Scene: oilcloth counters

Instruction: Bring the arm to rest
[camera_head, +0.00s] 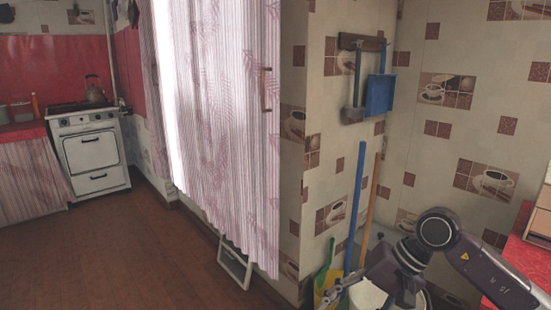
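My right arm comes in from the lower right, bent at a dark, rounded joint. My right gripper (332,292) shows small at the bottom edge, left of the arm's wrist. Its fingers are too small and cluttered to tell whether they are open or shut. It overlaps a yellow-green dustpan or brush (321,281) in the picture; I cannot tell whether they touch. My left arm and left gripper are out of view.
Broom handles (356,195) lean in the corner near a white bucket (368,297). A blue dustpan (380,94) hangs on a rack above. A red-topped counter (527,234) stands at right. A curtain (225,120) and stove (90,155) are left. The brown floor (120,255) is clear.

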